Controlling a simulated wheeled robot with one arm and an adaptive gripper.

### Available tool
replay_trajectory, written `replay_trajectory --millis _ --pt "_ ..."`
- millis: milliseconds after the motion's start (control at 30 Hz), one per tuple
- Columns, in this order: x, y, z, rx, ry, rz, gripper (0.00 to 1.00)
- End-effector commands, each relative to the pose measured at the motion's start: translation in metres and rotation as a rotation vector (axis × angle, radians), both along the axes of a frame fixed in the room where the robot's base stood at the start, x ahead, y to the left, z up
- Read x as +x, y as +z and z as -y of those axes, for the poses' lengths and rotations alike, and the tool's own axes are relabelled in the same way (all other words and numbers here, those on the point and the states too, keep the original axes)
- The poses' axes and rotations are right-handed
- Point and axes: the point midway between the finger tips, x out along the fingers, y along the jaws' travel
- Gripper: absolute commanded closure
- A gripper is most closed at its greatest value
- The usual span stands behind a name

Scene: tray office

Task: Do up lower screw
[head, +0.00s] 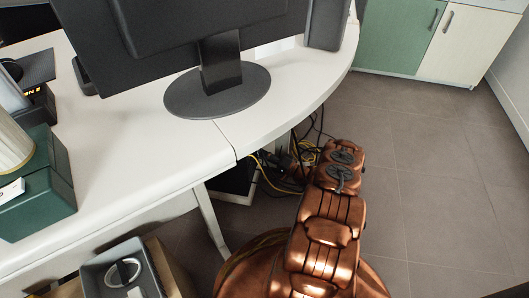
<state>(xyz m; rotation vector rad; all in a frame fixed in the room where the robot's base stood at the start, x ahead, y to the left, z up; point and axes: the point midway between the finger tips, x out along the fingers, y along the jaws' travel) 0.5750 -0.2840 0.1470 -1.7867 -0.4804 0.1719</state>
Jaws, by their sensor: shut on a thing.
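No screw can be made out in the head view. What the lower screw belongs to cannot be told either. My copper-coloured arm reaches up from the bottom centre, beside the right edge of the desk. My gripper cannot be seen, nor can anything it may hold.
The white desk (120,130) bears a dark monitor (222,75) on a round foot and a dark green box (42,192). Cables (268,172) hang and lie under its edge. A grey tray (97,280) holding a ring-shaped thing stands at lower left. Floor (440,180) at right is clear.

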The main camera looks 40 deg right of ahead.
Motion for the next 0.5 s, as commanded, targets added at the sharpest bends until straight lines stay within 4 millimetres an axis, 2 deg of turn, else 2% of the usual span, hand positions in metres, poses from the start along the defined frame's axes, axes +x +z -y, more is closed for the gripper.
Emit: replay_trajectory --millis 33,500 --pt "0.0010 0.0049 -0.0018 0.032 0.002 -0.031 1.00" --pt "0.0018 0.0038 -0.0013 0.366 0.001 -0.324 1.00"
